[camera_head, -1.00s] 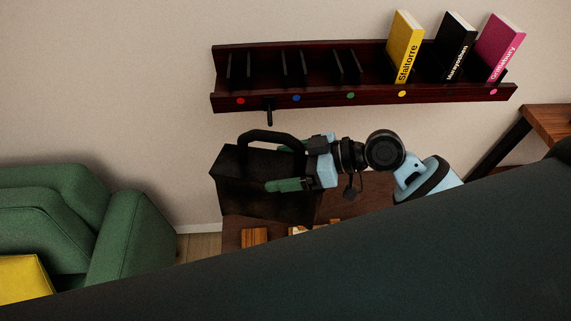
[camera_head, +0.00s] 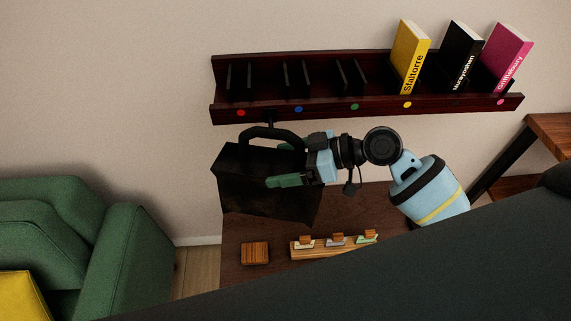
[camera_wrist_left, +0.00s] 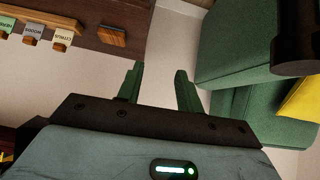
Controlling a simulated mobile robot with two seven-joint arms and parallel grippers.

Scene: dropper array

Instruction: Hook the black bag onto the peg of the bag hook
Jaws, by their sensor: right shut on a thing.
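The black bag (camera_head: 265,193) hangs in front of the wall with its arched handle (camera_head: 272,132) up. My right gripper (camera_head: 290,181) is shut on the bag at its right side.
The dark red shelf (camera_head: 330,107) holds yellow, black and pink books at its right. Below is a brown table (camera_head: 235,225) with a wooden block (camera_head: 255,253) and a labelled wooden rack (camera_head: 305,254). A green sofa (camera_head: 135,250) stands left. The wall left of the bag is clear.

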